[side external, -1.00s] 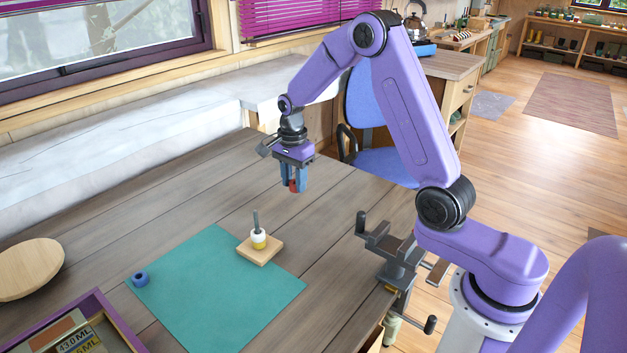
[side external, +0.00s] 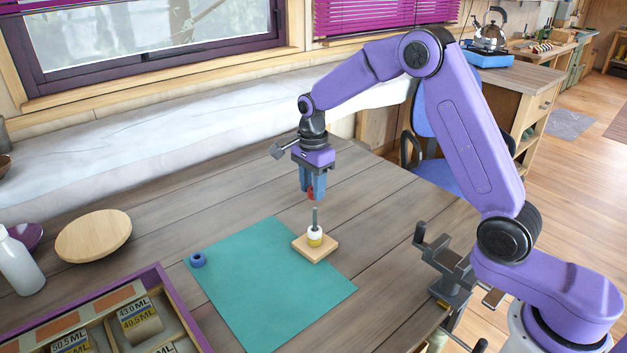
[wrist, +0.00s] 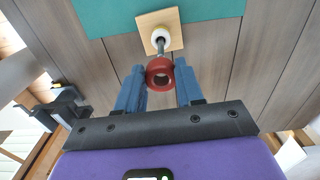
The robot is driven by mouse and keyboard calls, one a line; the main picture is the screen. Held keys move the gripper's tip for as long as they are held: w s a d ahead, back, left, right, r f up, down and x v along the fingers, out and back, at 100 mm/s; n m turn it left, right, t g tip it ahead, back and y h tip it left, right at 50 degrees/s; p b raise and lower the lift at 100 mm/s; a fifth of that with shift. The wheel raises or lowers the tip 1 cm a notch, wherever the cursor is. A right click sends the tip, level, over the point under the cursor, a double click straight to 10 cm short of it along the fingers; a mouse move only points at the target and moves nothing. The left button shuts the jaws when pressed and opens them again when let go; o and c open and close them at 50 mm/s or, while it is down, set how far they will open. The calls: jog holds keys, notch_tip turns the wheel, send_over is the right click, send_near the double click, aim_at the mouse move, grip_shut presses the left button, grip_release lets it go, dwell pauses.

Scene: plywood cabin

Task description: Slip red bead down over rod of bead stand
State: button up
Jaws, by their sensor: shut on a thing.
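My gripper (side external: 312,194) is shut on the red bead (side external: 311,192), which sits between the blue fingertips. In the wrist view the red bead (wrist: 160,74) shows its open hole between the two fingers of my gripper (wrist: 160,82). The bead stand has a square wooden base (side external: 316,249) and an upright grey rod (side external: 315,216). A white bead (side external: 315,231) and a yellow bead (side external: 315,241) are stacked low on the rod. The red bead is above the rod's tip and looks apart from it in the side view. In the wrist view the rod (wrist: 160,46) appears just beyond the bead.
The stand is at the edge of a teal mat (side external: 265,295). A blue bead (side external: 197,260) lies at the mat's left. A wooden disc (side external: 94,235), a white bottle (side external: 19,262) and a purple-edged tray (side external: 170,290) are farther left. A clamp (side external: 446,264) is at the table edge.

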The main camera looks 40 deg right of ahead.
jog(key=shift+f, duration=2.85)
jog(key=o, duration=1.1)
notch_tip(320, 180, up, 17)
jog(key=shift+r, duration=0.15)
